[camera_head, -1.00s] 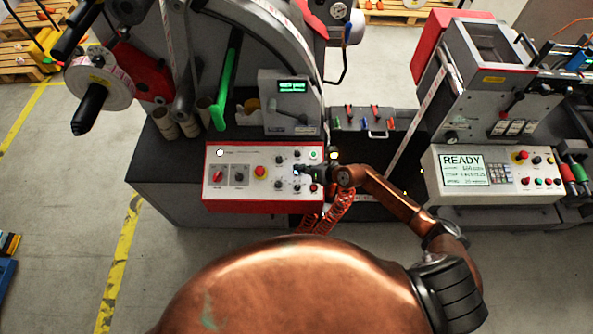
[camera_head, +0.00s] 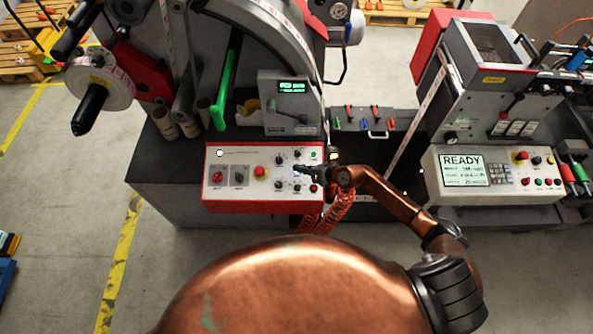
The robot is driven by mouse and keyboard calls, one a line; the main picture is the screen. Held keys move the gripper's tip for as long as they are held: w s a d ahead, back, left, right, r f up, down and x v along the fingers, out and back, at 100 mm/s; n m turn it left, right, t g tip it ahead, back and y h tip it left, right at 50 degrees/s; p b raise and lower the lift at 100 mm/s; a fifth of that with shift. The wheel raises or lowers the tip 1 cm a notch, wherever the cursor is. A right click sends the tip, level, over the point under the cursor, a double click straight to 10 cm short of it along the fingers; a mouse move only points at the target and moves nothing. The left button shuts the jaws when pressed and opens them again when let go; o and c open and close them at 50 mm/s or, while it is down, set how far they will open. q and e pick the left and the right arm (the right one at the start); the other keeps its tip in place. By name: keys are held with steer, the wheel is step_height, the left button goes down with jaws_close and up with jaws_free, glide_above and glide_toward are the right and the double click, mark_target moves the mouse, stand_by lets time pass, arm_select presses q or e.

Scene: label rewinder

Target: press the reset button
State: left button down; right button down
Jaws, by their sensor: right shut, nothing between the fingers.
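The control panel (camera_head: 222,197) is a white-faced box with red edging on the front of the left machine. It carries a red mushroom button (camera_head: 260,172), a red switch (camera_head: 217,177), several dark knobs, a green button (camera_head: 313,155) and a small red button (camera_head: 314,188). The labels are too small to read, so I cannot tell which is the reset button. My right gripper (camera_head: 299,170) is shut and empty, its tips over the panel's right part, hiding what lies under them. I cannot tell whether they touch the panel. My left gripper is out of view.
A grey box with a green display (camera_head: 291,88) stands just behind the panel. A green bar (camera_head: 226,85) rises left of it. A second machine with a READY screen (camera_head: 465,170) stands at the right.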

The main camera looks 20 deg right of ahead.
steer(key=shift+f, duration=0.15)
steer(key=shift+f, duration=0.25)
steer(key=shift+w+f+b, duration=0.15)
steer(key=shift+f+b, duration=0.3)
steer(key=shift+b, duration=0.15)
stand_by(0.4)
stand_by(0.4)
steer(key=shift+s+r+p, duration=0.25)
steer(key=shift+r+p, duration=0.6)
steer(key=shift+p, duration=0.25)
steer(key=r+p, duration=0.2)
steer(key=p, duration=0.1)
steer(key=s+r+p, duration=0.1)
steer(key=r+p, duration=0.2)
steer(key=shift+s+a, duration=0.15)
steer(key=shift+a, duration=0.05)
steer(key=shift+f, duration=0.1)
